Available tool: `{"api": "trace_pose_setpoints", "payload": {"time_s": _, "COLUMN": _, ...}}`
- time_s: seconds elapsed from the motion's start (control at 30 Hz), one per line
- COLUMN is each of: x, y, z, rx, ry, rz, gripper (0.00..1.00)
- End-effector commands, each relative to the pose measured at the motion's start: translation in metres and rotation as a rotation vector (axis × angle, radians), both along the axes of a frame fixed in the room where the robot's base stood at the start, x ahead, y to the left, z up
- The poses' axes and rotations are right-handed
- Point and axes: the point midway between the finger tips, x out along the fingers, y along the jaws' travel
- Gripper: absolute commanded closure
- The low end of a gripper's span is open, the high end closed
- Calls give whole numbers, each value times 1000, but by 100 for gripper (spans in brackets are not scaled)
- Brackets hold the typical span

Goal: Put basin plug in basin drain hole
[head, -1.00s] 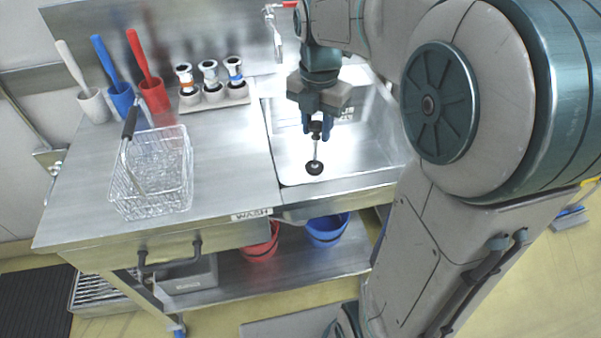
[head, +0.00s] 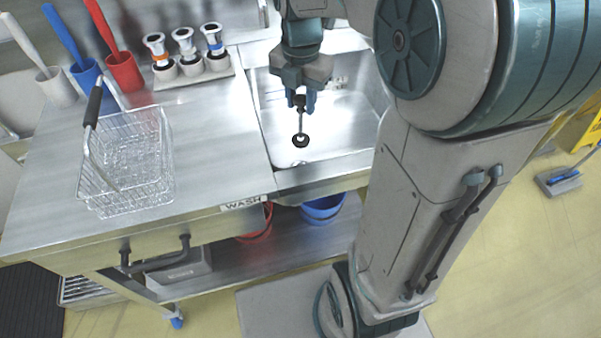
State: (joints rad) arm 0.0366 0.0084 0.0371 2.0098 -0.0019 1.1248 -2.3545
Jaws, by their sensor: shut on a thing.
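My gripper (head: 300,103) points down over the left part of the steel basin (head: 345,112). It is shut on the top of the basin plug (head: 300,139), which has a thin metal stem and a black round stopper at its lower end. The plug hangs upright below the fingers. It appears held above the basin floor, though the exact height is hard to tell. A small dark spot on the basin floor shows just below the plug, near the front wall; I cannot tell whether it is the drain hole.
A wire basket (head: 125,165) sits on the counter (head: 215,135) left of the basin. Behind it stand white, blue and red holders with brushes, and a rack (head: 195,79) of three capped pieces. Blue (head: 325,208) and red buckets are on the shelf below.

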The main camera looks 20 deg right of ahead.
Motion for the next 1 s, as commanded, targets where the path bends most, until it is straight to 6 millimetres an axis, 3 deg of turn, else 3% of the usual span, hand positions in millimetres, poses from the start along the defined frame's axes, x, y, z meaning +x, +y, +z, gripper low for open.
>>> {"api": "trace_pose_setpoints", "payload": {"time_s": 0.4, "x": -1, "y": 0, "z": -63, "rx": 0, "ry": 4, "rz": 0, "gripper": 100}}
{"api": "trace_pose_setpoints", "payload": {"time_s": 0.63, "x": 0, "y": 0, "z": -82, "rx": 0, "ry": 1, "rz": 0, "gripper": 100}}
{"api": "trace_pose_setpoints", "payload": {"time_s": 0.83, "x": -1, "y": 0, "z": -109, "rx": 0, "ry": 3, "rz": 1, "gripper": 100}}
{"api": "trace_pose_setpoints", "payload": {"time_s": 1.0, "x": 0, "y": 0, "z": -110, "rx": 0, "ry": -1, "rz": 1, "gripper": 100}}
